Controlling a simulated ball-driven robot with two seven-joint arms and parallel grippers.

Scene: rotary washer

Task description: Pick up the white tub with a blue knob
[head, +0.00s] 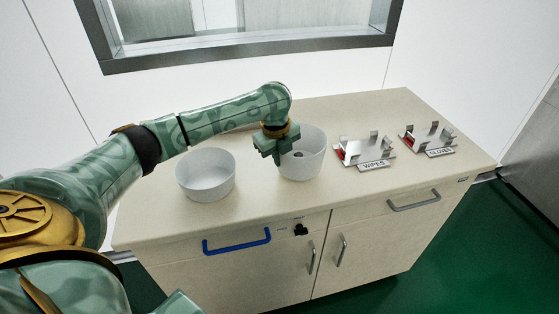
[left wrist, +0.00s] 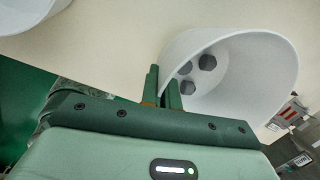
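Two white tubs stand on the beige counter. The right tub (head: 315,160) is the taller one and also shows in the left wrist view (left wrist: 262,72), with several dark grey hexagonal pieces (left wrist: 207,62) inside. The left tub (head: 206,184) is wider, lower and looks empty; part of it shows in the left wrist view (left wrist: 22,12). No blue knob is visible on either tub. My left gripper (head: 277,152) is at the near left rim of the right tub. Its fingers (left wrist: 163,92) are close together with the tub wall between them. My right gripper is not in view.
Metal racks labelled WIPES (head: 365,150) and GLOVES (head: 428,138) stand right of the tubs. The counter (head: 150,222) has bare room at its front left. Its front has a blue handle (head: 237,243), grey handles and a small black knob (head: 301,230). A wall and window are behind.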

